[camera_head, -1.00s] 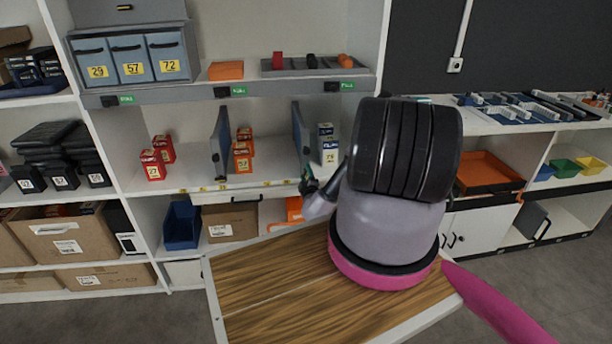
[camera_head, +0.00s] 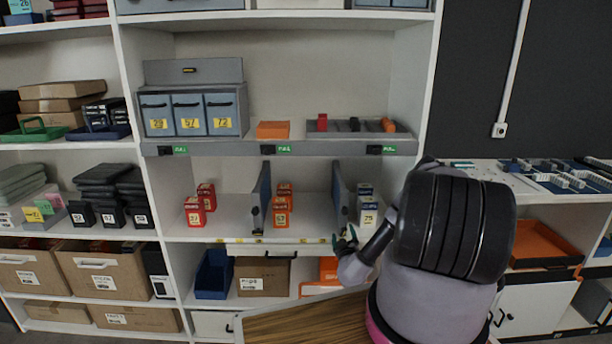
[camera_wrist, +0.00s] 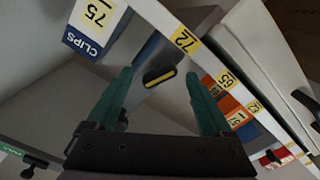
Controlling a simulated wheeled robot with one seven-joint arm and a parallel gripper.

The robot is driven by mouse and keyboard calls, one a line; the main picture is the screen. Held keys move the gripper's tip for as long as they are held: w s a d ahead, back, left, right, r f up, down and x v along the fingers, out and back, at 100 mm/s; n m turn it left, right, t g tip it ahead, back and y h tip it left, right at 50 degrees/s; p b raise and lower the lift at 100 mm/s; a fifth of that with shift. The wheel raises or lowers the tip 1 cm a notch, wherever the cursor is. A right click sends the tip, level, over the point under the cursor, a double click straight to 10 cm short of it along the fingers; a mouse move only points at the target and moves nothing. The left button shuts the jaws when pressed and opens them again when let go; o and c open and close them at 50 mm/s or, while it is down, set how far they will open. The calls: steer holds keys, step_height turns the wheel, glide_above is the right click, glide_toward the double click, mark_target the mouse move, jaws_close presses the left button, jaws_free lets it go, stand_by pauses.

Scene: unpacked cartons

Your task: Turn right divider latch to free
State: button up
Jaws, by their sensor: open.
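The right divider (camera_head: 338,192) is an upright blue-grey panel on the middle shelf. Its front end is partly hidden by my gripper in the head view. In the wrist view its latch (camera_wrist: 159,78) is a short dark rounded bar with a yellow stripe, slanted in the picture. My gripper (camera_wrist: 160,73) is open, with its two green fingers on either side of the latch and nothing held between them. I cannot tell whether a finger touches it. In the head view my gripper (camera_head: 346,238) is at the shelf's front edge.
The left divider (camera_head: 261,196) stands between red boxes (camera_head: 195,212) and orange boxes (camera_head: 281,212). Blue-and-white clips boxes (camera_head: 367,206) stand close on the right of the right divider. A grey shelf with pull labels (camera_head: 290,148) lies above. A wood-topped surface (camera_head: 310,322) is below my arm.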

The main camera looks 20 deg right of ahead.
steer(key=m, duration=0.6)
steer(key=shift+d+r+m, duration=0.1)
steer(key=shift+m, duration=0.3)
steer(key=v, duration=1.1)
steer(key=w+a+r+n+t+y, duration=0.2)
steer(key=w+r+n+y, duration=0.25)
steer(key=r, duration=0.25)
steer(key=w+a+r+n+t+y, duration=0.1)
steer(key=w+a+r+n+y, duration=0.3)
steer(key=r, duration=0.3)
steer(key=a+r+n+g+y, duration=0.2)
steer(key=a+r+n+y, duration=0.2)
steer(key=r+n+y, duration=0.2)
steer(key=s+a+r+n+g+y, duration=0.1)
steer(key=a+r+n+g+y, duration=0.1)
steer(key=r+n+y, duration=0.3)
steer(key=shift+s+a+r+n+g+y, duration=0.3)
steer(key=shift+a+r+n, duration=0.6)
steer(key=shift+r+n, duration=1.65)
steer(key=shift+w+f, duration=0.1)
steer(key=shift+f, duration=0.15)
